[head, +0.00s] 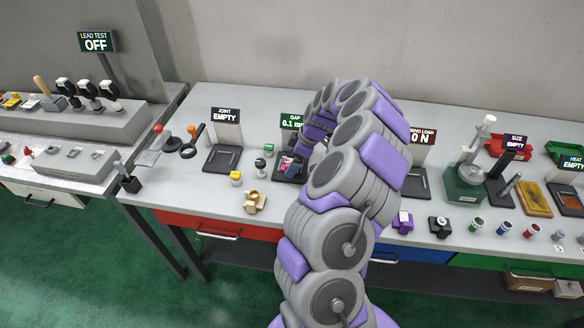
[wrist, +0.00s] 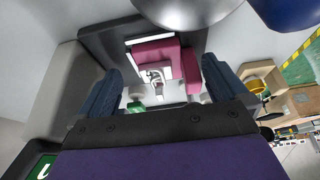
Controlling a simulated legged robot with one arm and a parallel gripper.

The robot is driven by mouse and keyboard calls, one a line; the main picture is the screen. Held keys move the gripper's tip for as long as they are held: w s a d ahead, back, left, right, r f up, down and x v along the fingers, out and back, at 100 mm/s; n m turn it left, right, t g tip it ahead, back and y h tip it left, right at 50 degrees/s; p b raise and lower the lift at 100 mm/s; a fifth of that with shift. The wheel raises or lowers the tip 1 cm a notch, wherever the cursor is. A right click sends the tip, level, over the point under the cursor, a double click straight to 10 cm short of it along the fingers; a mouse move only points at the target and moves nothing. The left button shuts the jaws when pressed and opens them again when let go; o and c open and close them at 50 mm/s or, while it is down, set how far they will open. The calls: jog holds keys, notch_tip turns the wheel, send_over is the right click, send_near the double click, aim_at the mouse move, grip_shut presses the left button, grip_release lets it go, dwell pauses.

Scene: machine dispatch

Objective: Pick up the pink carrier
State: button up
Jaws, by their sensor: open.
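The pink carrier (wrist: 152,48) lies in the dark tray of the station with the sign "GAP 0.1 mm" (head: 290,121). It has white edge pieces and a small grey and green part by it. In the head view a bit of the pink carrier (head: 288,162) shows beside my arm, which hides the rest. My gripper (wrist: 158,72) is open and empty, with its two dark blue fingers apart. In the wrist view the carrier shows between and beyond the fingertips; I cannot tell whether they touch it. In the head view my gripper (head: 300,153) is over the tray, partly hidden.
Left of the station stand a yellow-topped block (head: 235,178), a dark-topped cylinder (head: 260,167) and a tan fixture (head: 254,202). The "JOINT EMPTY" tray (head: 222,159) is farther left. A purple block (head: 403,222) stands to the right. The bench front at left centre is clear.

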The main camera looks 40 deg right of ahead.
jog(key=shift+a+r, duration=0.1)
jog(key=shift+a, duration=0.65)
jog(key=shift+c, duration=1.6)
jog(key=shift+d, duration=0.5)
jog(key=c, duration=0.5)
jog(key=shift+a, duration=0.2)
jog(key=c, duration=0.5)
